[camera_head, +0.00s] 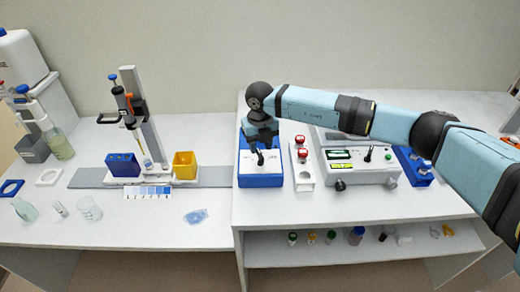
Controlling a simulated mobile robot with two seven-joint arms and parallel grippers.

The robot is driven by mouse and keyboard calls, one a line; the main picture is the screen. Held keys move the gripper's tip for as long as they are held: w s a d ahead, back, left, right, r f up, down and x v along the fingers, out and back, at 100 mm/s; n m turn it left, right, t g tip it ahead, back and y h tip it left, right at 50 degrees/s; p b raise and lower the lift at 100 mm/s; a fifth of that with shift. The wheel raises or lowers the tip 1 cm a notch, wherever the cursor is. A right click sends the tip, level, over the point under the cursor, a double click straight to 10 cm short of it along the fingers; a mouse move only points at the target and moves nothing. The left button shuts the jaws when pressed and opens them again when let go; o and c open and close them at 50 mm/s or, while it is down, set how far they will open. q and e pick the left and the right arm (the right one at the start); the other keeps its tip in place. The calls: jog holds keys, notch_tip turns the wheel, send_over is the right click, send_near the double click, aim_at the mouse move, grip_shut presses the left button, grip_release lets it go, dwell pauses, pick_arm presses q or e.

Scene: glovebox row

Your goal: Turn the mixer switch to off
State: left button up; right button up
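My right arm reaches in from the right edge across the bench. Its dark gripper (260,157) points down over a box with a blue body and white top (260,181), which I take to be the mixer. The fingertips are at or just above the white top; I cannot tell whether they touch it. They are small and dark, so I cannot tell whether they are open or shut. The switch is not clear to see and may be hidden by the gripper. Small dark marks show on the white top. My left gripper is not in view.
A yellow container (185,165) and a pipette stand (143,120) are to the left. The bench front (340,207) is clear.

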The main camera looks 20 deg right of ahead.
aim_at(260, 154)
jog(key=shift+f, duration=1.55)
jog(key=shift+c, duration=0.2)
grip_shut()
